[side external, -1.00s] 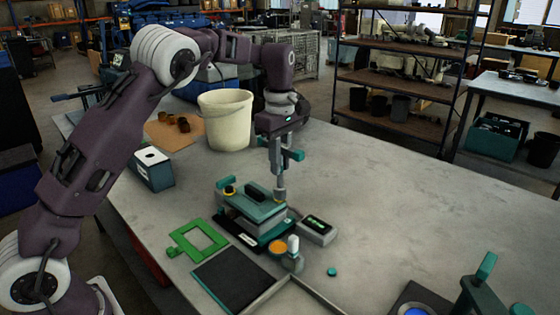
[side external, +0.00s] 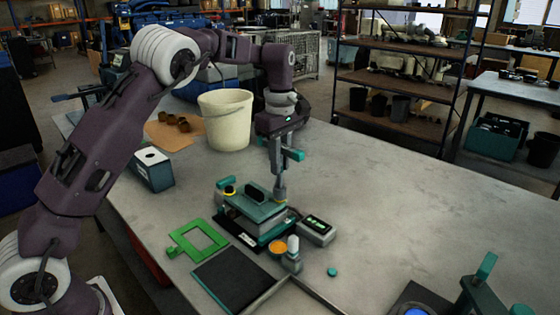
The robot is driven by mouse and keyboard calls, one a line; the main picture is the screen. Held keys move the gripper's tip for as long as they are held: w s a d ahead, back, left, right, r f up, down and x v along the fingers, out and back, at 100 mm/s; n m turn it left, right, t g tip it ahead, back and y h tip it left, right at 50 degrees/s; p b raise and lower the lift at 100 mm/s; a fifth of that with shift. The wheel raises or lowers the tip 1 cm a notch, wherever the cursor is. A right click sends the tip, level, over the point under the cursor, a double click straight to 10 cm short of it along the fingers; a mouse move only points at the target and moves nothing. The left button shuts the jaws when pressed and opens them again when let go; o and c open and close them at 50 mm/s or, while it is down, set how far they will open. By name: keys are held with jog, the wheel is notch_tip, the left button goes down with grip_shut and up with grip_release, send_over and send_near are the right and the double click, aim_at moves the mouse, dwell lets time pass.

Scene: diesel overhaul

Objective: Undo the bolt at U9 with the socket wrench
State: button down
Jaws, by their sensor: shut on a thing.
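My gripper (side external: 277,136) is shut on the grey socket wrench (side external: 280,178), which has a teal side handle (side external: 294,155). The wrench hangs upright, with its socket end down at the right rear corner of the teal-topped unit (side external: 254,206). The socket hides whatever bolt is beneath it, and I cannot tell whether it is fully seated. The unit has a black handle on top and a yellow-ringed black bolt (side external: 229,190) at its left corner. The U9 label cannot be read at this size.
A small device with a green display (side external: 317,225) stands right of the unit. A cream bucket (side external: 225,120) stands behind. The table's right side is mostly clear.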

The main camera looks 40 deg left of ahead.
dwell(0.4)
jog(key=shift+r, duration=1.75)
jog(key=shift+r, duration=0.1)
notch_tip(320, 180, up, 6)
jog(key=shift+f, duration=0.1)
jog(key=shift+s, duration=0.1)
